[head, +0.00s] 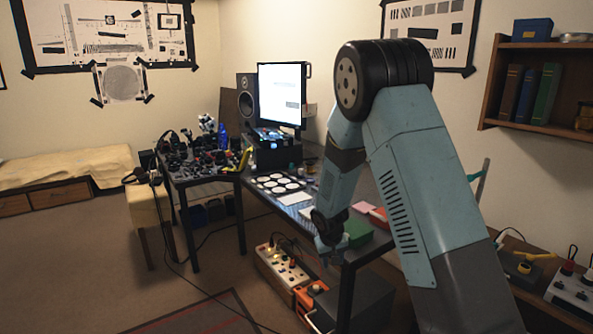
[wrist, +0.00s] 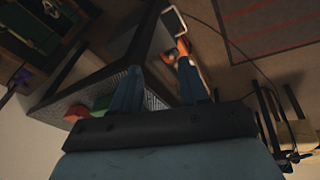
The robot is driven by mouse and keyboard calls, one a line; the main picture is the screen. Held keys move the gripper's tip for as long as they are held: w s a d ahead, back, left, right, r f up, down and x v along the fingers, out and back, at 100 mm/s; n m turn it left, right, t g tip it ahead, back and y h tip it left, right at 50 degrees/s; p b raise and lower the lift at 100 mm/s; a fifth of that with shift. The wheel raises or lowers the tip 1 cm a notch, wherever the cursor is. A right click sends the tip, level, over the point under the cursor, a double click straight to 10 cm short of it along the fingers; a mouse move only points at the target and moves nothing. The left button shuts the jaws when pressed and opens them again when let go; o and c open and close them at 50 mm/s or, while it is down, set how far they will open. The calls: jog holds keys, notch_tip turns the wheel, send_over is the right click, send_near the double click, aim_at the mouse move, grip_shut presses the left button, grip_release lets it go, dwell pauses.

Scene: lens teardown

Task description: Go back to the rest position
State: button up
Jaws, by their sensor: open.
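My gripper (head: 335,246) hangs at the end of my blue-grey arm, pointing down beside the front edge of the desk (head: 349,281). In the wrist view its two blue fingers stand apart with nothing between them, so my gripper (wrist: 158,76) is open and empty. The fingertips appear close to the desk edge in the head view; I cannot tell the exact gap. Part of the desk is hidden behind my arm.
A green box (head: 357,232) and a tray of white discs (head: 277,183) are on the desk. Below are a power strip box (head: 281,270) and an orange item (head: 311,293). A wall shelf (head: 537,123) is at right. Open floor (head: 90,270) lies left, crossed by a cable.

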jog(key=s+d+r+m, duration=0.1)
jog(key=s+d+r, duration=0.25)
jog(key=r, duration=0.45)
jog(key=s+d+r+t, duration=0.1)
jog(key=s+d+r, duration=0.1)
jog(key=s+r, duration=0.45)
jog(key=s+d+r+m, duration=0.1)
jog(key=s+d+r, duration=0.15)
jog(key=r, duration=0.65)
jog(key=s+d+r, duration=0.1)
jog(key=s+r, duration=0.2)
jog(key=s, duration=0.4)
jog(key=s+d+r+t+y, duration=0.1)
jog(key=s+r, duration=0.3)
jog(key=s, duration=0.4)
jog(key=s+d+r, duration=0.1)
jog(key=s+r, duration=0.3)
jog(key=s, duration=0.4)
jog(key=shift+d+m+t, duration=0.3)
jog(key=shift+d, duration=0.1)
jog(key=shift+c, duration=0.4)
